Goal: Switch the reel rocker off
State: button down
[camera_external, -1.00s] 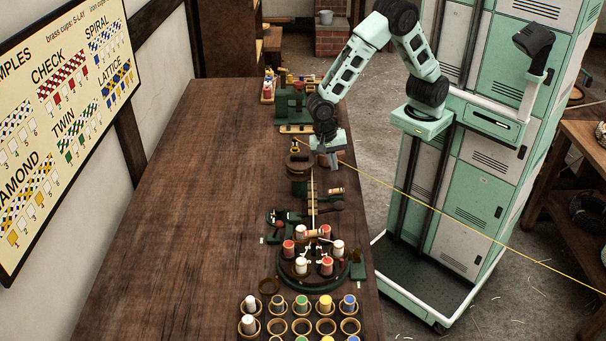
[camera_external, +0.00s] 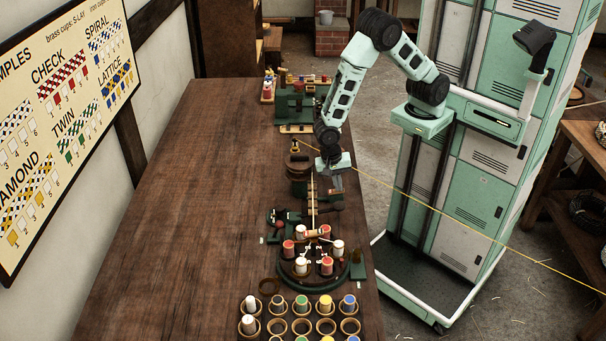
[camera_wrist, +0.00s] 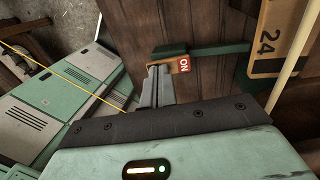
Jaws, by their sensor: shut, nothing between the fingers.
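The reel rocker shows in the wrist view as a small block with a red ON label (camera_wrist: 184,65), at the edge of a dark green mount (camera_wrist: 222,48). My gripper (camera_wrist: 160,72) is shut and empty, its fingertips right beside the left end of the rocker. I cannot tell if they touch it. In the external view my gripper (camera_external: 337,187) points down at the right edge of the bench, beside the wooden scale strip (camera_external: 312,196). There it hides the rocker. The ON mark faces up in the wrist view.
The wooden bench (camera_external: 190,190) is bare on its left side. A round braiding stand (camera_external: 313,283) with several bobbins is nearer the camera, with bobbin cups (camera_external: 303,325) in front. A yellow line (camera_external: 440,215) runs rightward past my arm.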

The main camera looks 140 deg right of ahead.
jog(key=shift+s+a+f+t+h, duration=0.35)
jog(key=shift+s+f+t+h, duration=0.05)
jog(key=shift+f+t+h, duration=0.1)
jog(key=shift+s+t+h+b, duration=0.1)
jog(key=shift+t+h+b, duration=0.2)
jog(key=shift+d, duration=0.1)
